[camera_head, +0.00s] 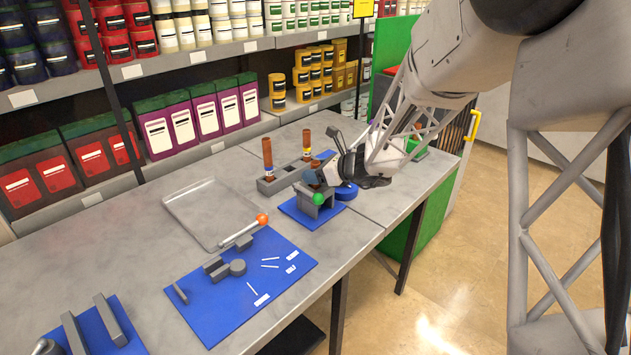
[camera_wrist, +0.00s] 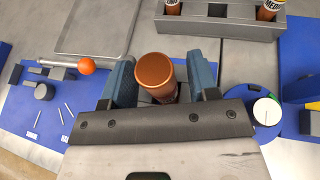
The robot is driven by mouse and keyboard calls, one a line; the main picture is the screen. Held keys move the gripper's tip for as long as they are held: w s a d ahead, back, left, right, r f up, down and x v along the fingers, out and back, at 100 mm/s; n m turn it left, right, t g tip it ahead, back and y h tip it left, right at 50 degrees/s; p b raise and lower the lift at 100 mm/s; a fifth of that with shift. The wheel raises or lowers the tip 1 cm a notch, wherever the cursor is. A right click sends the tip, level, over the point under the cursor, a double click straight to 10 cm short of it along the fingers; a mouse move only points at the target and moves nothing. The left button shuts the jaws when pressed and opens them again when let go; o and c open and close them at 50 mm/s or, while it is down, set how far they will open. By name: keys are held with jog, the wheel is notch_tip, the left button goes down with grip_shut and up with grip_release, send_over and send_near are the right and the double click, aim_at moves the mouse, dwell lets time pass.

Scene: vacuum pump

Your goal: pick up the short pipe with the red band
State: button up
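A copper-brown pipe (camera_wrist: 154,70) stands between the two blue fingers of my gripper (camera_wrist: 162,82) in the wrist view. The fingers are apart, with a visible gap on the pipe's right side; the left finger looks close to it. In the head view my gripper (camera_head: 320,172) is over a grey fixture (camera_head: 309,201) with a green ball, on a small blue mat, and largely hides the pipe. I cannot make out a red band on it. Two taller copper pipes (camera_head: 267,153) (camera_head: 306,143) with labels stand in a grey rack (camera_head: 268,185) behind.
A rod with an orange ball (camera_head: 262,219) lies near a blue mat (camera_head: 222,312) holding grey parts. A round blue piece (camera_head: 346,191) is right of the fixture. Shelves of boxes and jars line the back.

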grip_shut()
jog(key=shift+r, duration=0.15)
jog(key=shift+r, duration=4.9)
